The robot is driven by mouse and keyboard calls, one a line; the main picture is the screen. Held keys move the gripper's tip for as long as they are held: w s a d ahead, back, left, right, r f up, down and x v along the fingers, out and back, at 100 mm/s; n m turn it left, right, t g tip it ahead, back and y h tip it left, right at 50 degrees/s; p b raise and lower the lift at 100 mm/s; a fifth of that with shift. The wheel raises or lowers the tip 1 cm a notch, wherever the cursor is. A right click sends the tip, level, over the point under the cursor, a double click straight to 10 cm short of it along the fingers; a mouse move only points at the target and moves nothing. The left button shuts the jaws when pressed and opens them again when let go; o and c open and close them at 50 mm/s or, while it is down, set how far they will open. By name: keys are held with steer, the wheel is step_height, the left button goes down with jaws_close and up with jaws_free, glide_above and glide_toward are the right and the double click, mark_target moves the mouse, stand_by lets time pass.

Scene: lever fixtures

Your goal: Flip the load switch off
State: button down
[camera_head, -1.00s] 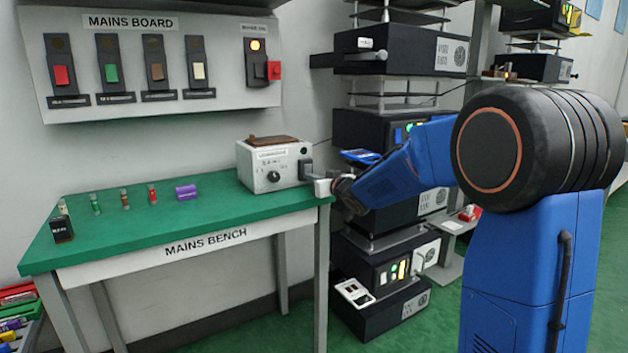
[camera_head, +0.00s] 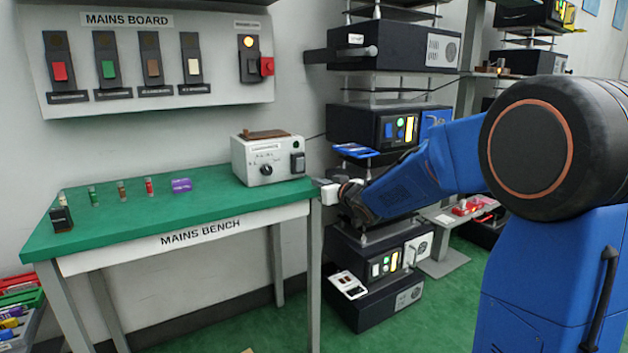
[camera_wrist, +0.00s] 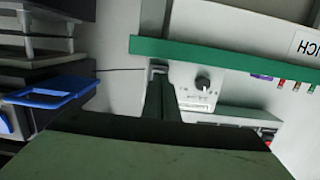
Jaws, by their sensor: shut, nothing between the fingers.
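The load switch is a dark block (camera_head: 298,163) on the right end of the front of a grey-white box (camera_head: 262,160), which stands at the right end of the green bench. I cannot read whether it is on or off. My gripper (camera_head: 316,183) is just right of and below the switch at the bench corner, apparently apart from it. In the wrist view my gripper (camera_wrist: 159,72) shows as dark fingers, shut and empty. The box, with its round knob (camera_wrist: 203,84), shows beside the fingers there; the switch is not clearly visible.
The green bench top (camera_head: 130,212) holds several small coloured cylinders and a purple block (camera_head: 181,185). The mains board (camera_head: 150,60) with its switches hangs on the wall. A rack of dark units (camera_head: 375,130) stands close behind my arm. Green floor lies in front.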

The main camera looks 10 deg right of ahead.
steer(key=shift+f+v, duration=0.2)
steer(key=shift+v, duration=0.6)
steer(key=shift+f+v, duration=0.15)
steer(key=shift+v, duration=0.65)
steer(key=shift+f+v, duration=0.2)
steer(key=shift+v, duration=0.6)
steer(key=shift+s, duration=0.15)
steer(key=s+d+f+m+g+h, duration=0.1)
steer(key=s+d+m+g+h, duration=0.2)
steer(key=s, duration=0.6)
steer(key=s+d+f+g+h, duration=0.1)
steer(key=s+d+f+h, duration=0.15)
steer(key=s+d, duration=0.45)
steer(key=s+a+f+g, duration=0.1)
steer(key=s+f+g, duration=0.1)
steer(key=s, duration=0.8)
steer(key=s+a+f+g, duration=0.2)
steer(key=s+f, duration=0.2)
steer(key=s, duration=0.6)
steer(key=s+a+f+g, duration=0.2)
steer(key=s+f+g, duration=0.1)
steer(key=s, duration=0.7)
steer(key=shift+s+m, duration=0.3)
steer(key=shift+f, duration=0.15)
